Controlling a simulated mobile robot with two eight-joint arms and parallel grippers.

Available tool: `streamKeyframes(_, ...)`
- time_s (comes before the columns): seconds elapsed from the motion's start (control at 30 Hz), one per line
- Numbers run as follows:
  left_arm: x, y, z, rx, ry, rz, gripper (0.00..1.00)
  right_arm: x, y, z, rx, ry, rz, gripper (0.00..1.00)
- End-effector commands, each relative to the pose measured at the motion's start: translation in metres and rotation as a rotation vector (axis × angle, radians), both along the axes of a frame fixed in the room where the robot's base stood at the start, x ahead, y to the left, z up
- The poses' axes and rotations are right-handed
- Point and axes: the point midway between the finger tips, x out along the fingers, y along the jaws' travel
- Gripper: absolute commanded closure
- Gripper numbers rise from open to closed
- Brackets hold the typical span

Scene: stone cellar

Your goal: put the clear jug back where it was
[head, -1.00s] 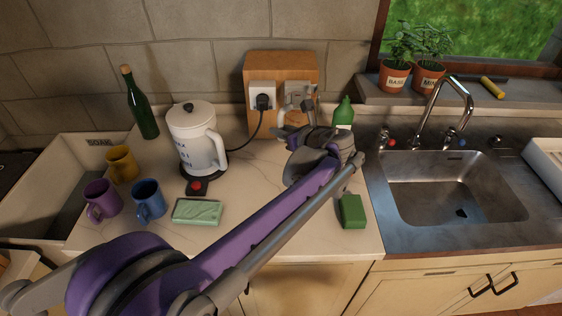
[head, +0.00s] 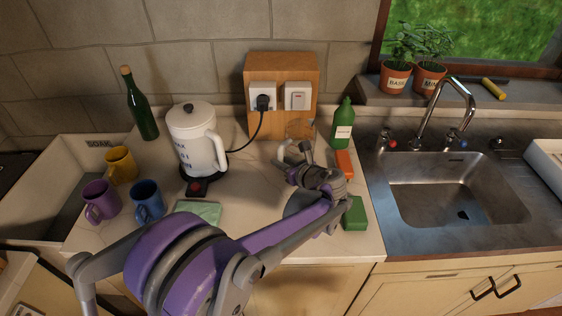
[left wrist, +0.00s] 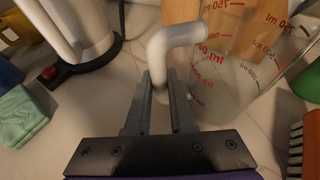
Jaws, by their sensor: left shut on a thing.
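The clear jug (left wrist: 236,65) has red ml markings and a whitish handle (left wrist: 178,40). It fills the upper right of the left wrist view. My left gripper (left wrist: 160,90) is shut on the jug's handle. In the head view my left gripper (head: 288,152) is at the back of the counter, in front of the wooden socket block. The jug shows there only as a faint see-through shape (head: 300,128), partly behind the gripper. Whether its base touches the counter I cannot tell. My right gripper is not in view.
The white kettle (head: 197,140) stands left of the jug, its cord running to the wooden socket block (head: 283,66). The green bottle (head: 342,128), an orange brush (head: 345,163) and a green block (head: 355,213) are right. Mugs and a green cloth (head: 198,211) are left.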

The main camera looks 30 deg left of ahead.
Motion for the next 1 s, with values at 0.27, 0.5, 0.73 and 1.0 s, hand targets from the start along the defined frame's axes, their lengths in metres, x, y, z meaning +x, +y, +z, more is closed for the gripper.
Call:
streamKeyframes(0.27,0.000,0.000,-0.002,0.000,0.000,0.000,0.49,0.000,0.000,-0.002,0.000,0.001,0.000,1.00)
streamKeyframes(0.5,0.000,0.000,-0.001,0.000,0.000,0.000,0.49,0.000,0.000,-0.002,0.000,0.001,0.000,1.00)
streamKeyframes(0.73,-0.006,-0.015,0.007,-0.001,0.000,-0.003,0.49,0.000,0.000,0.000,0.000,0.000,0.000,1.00)
streamKeyframes(1.0,-0.029,-0.065,0.029,-0.001,0.000,-0.005,0.49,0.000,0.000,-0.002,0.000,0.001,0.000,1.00)
